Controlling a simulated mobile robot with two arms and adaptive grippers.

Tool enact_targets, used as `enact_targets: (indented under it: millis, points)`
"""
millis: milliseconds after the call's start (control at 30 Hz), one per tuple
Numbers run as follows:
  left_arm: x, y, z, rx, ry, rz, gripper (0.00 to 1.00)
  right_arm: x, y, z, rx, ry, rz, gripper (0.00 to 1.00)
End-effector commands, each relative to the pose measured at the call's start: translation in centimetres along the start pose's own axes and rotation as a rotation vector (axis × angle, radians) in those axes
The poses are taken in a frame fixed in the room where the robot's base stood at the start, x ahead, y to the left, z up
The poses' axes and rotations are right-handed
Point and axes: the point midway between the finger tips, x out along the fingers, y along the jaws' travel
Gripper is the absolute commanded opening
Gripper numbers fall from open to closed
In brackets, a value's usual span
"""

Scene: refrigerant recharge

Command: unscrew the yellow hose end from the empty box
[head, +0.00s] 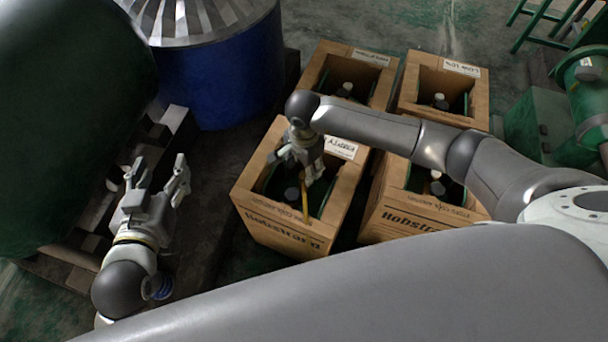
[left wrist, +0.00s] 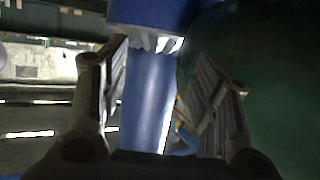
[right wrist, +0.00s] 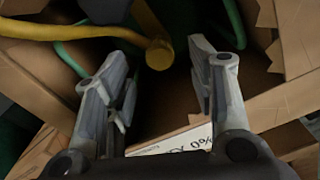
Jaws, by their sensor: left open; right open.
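The empty box (head: 262,222) is a cardboard carton in the front left of a group of boxes, with a white label (head: 340,147) on its flap. A dark bottle (head: 291,194) stands inside. The yellow hose (head: 305,203) comes down into the box. In the right wrist view its round yellow end (right wrist: 158,55) lies between and just beyond my fingertips, with no visible grip on it. My right gripper (right wrist: 157,68) is open, pointing down into the box. My left gripper (head: 157,172) is open and empty, away from the boxes. The threaded joint is hidden.
Several similar boxes stand close by, including one behind (head: 325,65) and one to the right (head: 410,215). A blue drum (head: 225,80) and a large green tank (head: 60,120) are at the left. In the left wrist view a blue cylinder (left wrist: 150,95) shows between the fingers.

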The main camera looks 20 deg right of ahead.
Motion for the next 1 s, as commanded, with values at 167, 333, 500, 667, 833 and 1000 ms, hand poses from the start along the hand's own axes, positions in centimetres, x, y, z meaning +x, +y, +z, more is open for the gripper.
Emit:
enact_targets:
  millis: [167, 333, 500, 667, 833, 1000]
  points:
    - [0.3, 0.4, -2.5, -0.001, 0.137, 0.008, 0.56, 1.0, 0.0, 0.0, 0.001, -0.001, 0.0, 0.51]
    - [0.1, 0.7, -5.0, -0.003, 0.27, 0.017, 0.56, 1.8, 0.0, 0.1, 0.001, -0.002, 0.0, 0.51]
    - [-0.5, 1.1, -7.5, -0.005, 0.408, 0.024, 0.56, 2.6, 0.0, 0.1, 0.0, -0.001, 0.0, 0.51]
    - [-1.4, 1.4, -9.6, -0.008, 0.537, 0.032, 0.56, 3.3, 0.0, 0.1, 0.0, -0.001, 0.0, 0.51]
    - [-2.7, 1.6, -11.8, -0.013, 0.678, 0.04, 0.56, 4.1, 0.0, 0.1, 0.0, -0.001, 0.001, 0.51]
    - [-3.5, 1.8, -12.9, -0.015, 0.742, 0.043, 0.56, 4.2, 0.0, 0.0, 0.0, 0.0, 0.0, 0.51]
